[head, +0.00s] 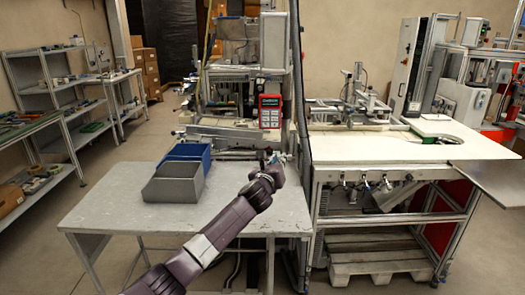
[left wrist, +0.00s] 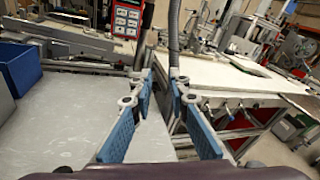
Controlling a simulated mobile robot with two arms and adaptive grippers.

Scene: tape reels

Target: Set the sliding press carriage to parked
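I cannot tell for sure which part is the sliding press carriage. A metal mechanism with upright posts (head: 357,100) stands on the white-topped bench at the right. A long silver rail assembly (head: 222,137) lies at the back of the left bench, and it also shows in the left wrist view (left wrist: 60,38). My left gripper (head: 280,157) is above the right back part of the grey table, in front of the rail assembly. In the left wrist view its two blue fingers (left wrist: 163,98) are apart, with nothing held between them. My right gripper is not in view.
A blue bin (head: 187,151) and a grey bin (head: 171,187) stand on the grey table (head: 110,205). A red control panel (head: 270,112) hangs behind my left gripper. A dark vertical hose (head: 302,130) runs between the benches. The grey table's front left is clear.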

